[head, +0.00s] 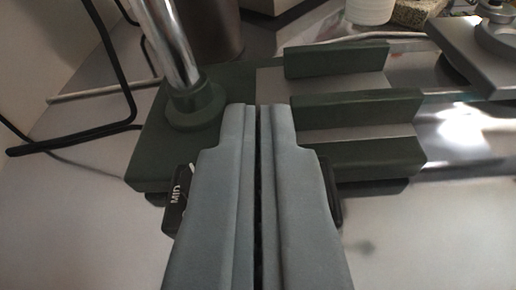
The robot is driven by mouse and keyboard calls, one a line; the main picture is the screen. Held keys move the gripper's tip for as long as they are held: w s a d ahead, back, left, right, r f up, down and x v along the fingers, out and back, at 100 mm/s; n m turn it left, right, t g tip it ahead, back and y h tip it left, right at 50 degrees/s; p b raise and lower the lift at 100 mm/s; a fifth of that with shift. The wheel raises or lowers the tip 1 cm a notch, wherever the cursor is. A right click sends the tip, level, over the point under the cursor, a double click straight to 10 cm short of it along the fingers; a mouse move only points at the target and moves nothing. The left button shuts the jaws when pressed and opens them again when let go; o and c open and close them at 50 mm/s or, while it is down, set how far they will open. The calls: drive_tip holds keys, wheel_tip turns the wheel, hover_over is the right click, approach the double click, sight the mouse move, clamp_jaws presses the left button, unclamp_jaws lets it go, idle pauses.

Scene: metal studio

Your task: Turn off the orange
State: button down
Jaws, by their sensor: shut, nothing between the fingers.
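My gripper (258,106) is in the lower middle of the head view. Its two grey fingers are pressed together with nothing between them. The fingertips overlap the front of a dark green base (150,160) in the picture; I cannot tell whether they touch it. No orange thing shows. A black part marked "MID" (177,200) shows at the left side of the fingers, mostly hidden by them. A dark edge also shows at their right side; I cannot tell whether it belongs to the same part.
A shiny metal post (168,42) rises from the green base. Green rails (355,108) lie to the right. A grey block with a round fitting (480,50) is at the upper right. Black bent wire (100,138) is at the left. Bare grey surface (430,230) lies at the lower right.

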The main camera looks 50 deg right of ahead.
drive_tip(key=v, duration=1)
drive_tip(key=shift+w+a+r, duration=0.25)
drive_tip(key=shift+w+r, duration=0.1)
drive_tip(key=s+d+r+n+y, duration=0.2)
drive_tip(key=s+d+n+y, duration=0.2)
drive_tip(key=s+d, duration=0.45)
drive_tip(key=s+d+r+n+y, duration=0.2)
drive_tip(key=s+d+n+y, duration=0.3)
drive_tip(key=d, duration=0.7)
drive_tip(key=s+d+n+t+y, duration=0.1)
drive_tip(key=s+d+t, duration=0.1)
drive_tip(key=s, duration=0.8)
drive_tip(key=s+d+r+n+t+y, duration=0.1)
drive_tip(key=s+d+t, duration=0.2)
drive_tip(key=s, duration=0.7)
drive_tip(key=s+d+r+n+t+y, duration=0.1)
drive_tip(key=s+d+t, duration=0.2)
drive_tip(key=s+d, duration=0.3)
drive_tip(key=s, duration=0.5)
